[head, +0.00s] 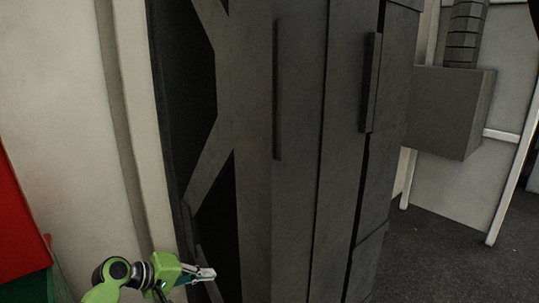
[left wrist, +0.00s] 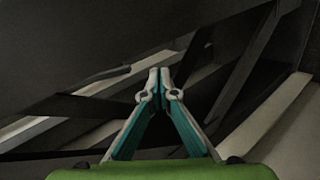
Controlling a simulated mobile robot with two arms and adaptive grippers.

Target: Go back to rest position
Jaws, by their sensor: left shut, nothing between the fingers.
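My left gripper (head: 207,273) shows at the bottom left of the head view, on a green arm, in front of the lower part of a dark grey cabinet (head: 300,150). In the left wrist view the left gripper (left wrist: 159,72) has its fingertips together, with nothing between them. Behind the fingers there are dark surfaces and pale slanted bars. My right gripper is in neither view.
The tall cabinet with vertical handles fills the middle. A pale wall (head: 60,120) and a red block (head: 20,215) are at the left. A grey box (head: 447,112) with a ribbed pipe is at the right. Dark floor (head: 440,255) shows clear at lower right.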

